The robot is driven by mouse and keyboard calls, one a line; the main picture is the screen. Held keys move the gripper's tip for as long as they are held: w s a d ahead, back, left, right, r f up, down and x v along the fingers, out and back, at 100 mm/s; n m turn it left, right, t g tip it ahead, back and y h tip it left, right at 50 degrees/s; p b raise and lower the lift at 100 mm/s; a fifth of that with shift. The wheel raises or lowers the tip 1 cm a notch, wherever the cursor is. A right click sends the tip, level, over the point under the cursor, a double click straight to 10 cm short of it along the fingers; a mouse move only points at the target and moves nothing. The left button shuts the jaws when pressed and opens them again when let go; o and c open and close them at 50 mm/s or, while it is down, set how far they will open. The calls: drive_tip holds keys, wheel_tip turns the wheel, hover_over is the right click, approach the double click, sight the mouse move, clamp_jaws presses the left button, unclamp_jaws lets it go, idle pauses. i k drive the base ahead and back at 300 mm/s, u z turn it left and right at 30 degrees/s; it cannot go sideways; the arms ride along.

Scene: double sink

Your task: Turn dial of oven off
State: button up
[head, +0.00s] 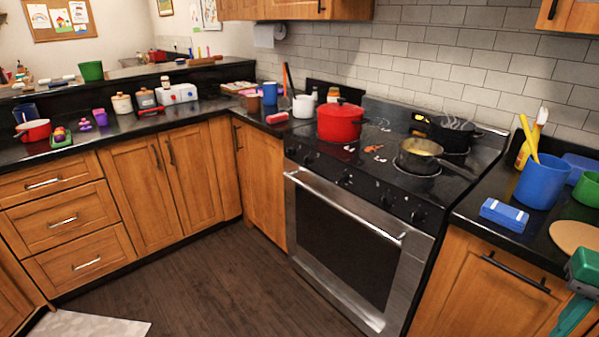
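The oven (345,240) is a steel and black range set between wooden cabinets. Its door is shut, with a dark window and a long steel handle (340,205). Several dark dials sit in a row on the black front panel above the handle: at the left end (308,159), near the middle (343,179), and at the right (387,200) and far right (418,215). Their pointer positions are too small to read, so I cannot tell which is turned on.
A red pot (340,122), a pan (420,156) and a dark pot (447,130) stand on the cooktop. A blue container (541,182) and a blue box (504,215) stand on the right counter. The dark floor (225,285) before the oven is clear; a pale rug (88,324) lies left.

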sight(342, 177)
drive_tip(key=u, duration=0.25)
drive_tip(key=i, duration=0.9)
drive_tip(key=u, duration=0.1)
